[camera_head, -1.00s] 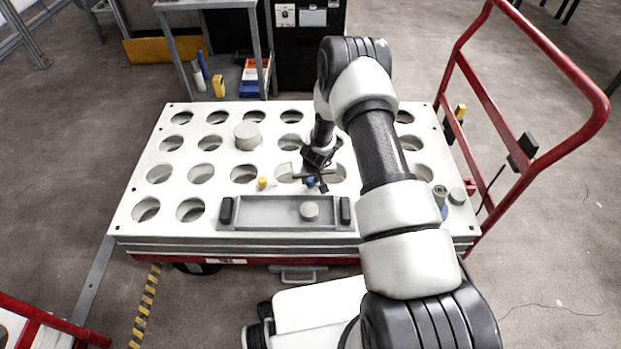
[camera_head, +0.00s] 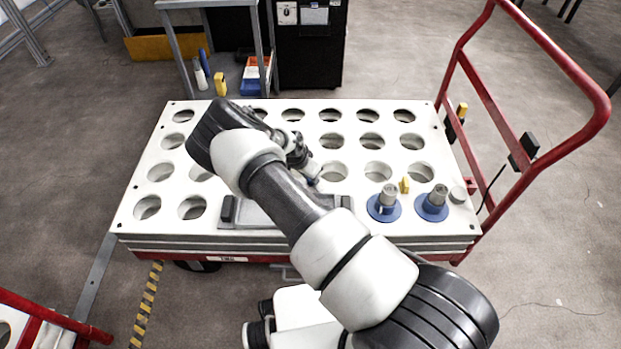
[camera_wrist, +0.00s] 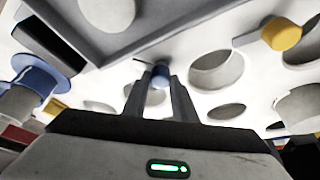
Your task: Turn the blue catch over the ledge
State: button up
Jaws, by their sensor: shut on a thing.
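The blue catch (camera_wrist: 160,75) is a small blue knob in the wrist view, held between the two fingertips of my gripper (camera_wrist: 161,88). A short pale bar beside it is mostly hidden by the fingers. In the head view my gripper (camera_head: 311,178) reaches down to the catch just behind the shallow grey tray (camera_head: 228,213). The tray's raised edge (camera_wrist: 150,42) runs close to the catch in the wrist view. I cannot tell which part is the ledge or whether the catch lies over it.
A yellow catch (camera_wrist: 282,35) with a grey bar lies near the holes in the wrist view. Two blue-based grey posts (camera_head: 384,206) (camera_head: 432,206) and a small yellow piece (camera_head: 404,185) stand right of the tray. The white holed top (camera_head: 140,190) is mostly free. A red handle (camera_head: 550,55) rises at right.

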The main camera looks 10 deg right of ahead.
jog(key=m, duration=0.2)
jog(key=m+g+h, duration=0.1)
jog(key=m, duration=0.1)
jog(key=shift+w+a+m+g, duration=0.15)
jog(key=shift+w+m+g, duration=0.05)
jog(key=shift+m+g, duration=0.1)
jog(key=m+g, duration=0.1)
jog(key=m, duration=0.2)
jog(key=shift+m, duration=0.5)
jog(key=o, duration=1)
jog(key=p+v, duration=0.1)
jog(key=v, duration=0.4)
jog(key=p+v, duration=0.1)
jog(key=v, duration=0.5)
jog(key=p+v, duration=0.1)
jog(key=v, duration=0.5)
jog(key=shift+w+a+r, duration=0.1)
jog(key=shift+w+a, duration=0.05)
jog(key=shift+w, duration=0.2)
